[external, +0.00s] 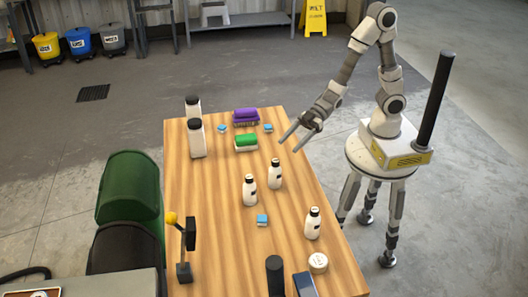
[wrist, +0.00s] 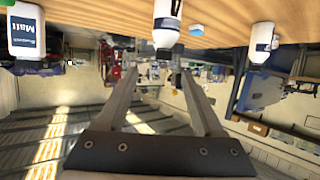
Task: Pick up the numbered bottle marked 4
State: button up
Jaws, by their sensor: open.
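Several white bottles with black caps stand on the wooden table; no number 4 is legible on any of them. Three are mid-table and towards the front: one bottle (external: 249,191), a second bottle (external: 275,175) and a third bottle (external: 312,225). Two larger white bottles (external: 197,141) stand at the back left. My gripper (external: 290,146) is open and empty, above the table's right side, behind the mid-table bottles. In the wrist view, which is upside down, a bottle (wrist: 167,22) shows just beyond my open fingertips (wrist: 158,74), and another bottle (wrist: 262,38) stands to the right.
A purple brush (external: 245,115), a green brush (external: 245,141) and small blue blocks (external: 262,220) lie on the wooden table (external: 215,235). A round white item (external: 318,262), a dark cylinder (external: 274,275) and a phone-like slab (external: 305,285) are near the front.

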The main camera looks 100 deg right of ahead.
aim_at(273, 165)
jog(key=b+x, duration=0.2)
jog(key=x, duration=0.5)
jog(key=shift+w+f+b, duration=0.1)
jog(key=shift+b, duration=0.3)
jog(key=x, duration=0.1)
jog(key=b+x, duration=0.1)
jog(key=x, duration=0.1)
jog(key=b+x, duration=0.1)
jog(key=shift+a+f, duration=0.4)
jog(key=shift+w+a, duration=0.15)
jog(key=shift+w, duration=0.15)
grip_shut()
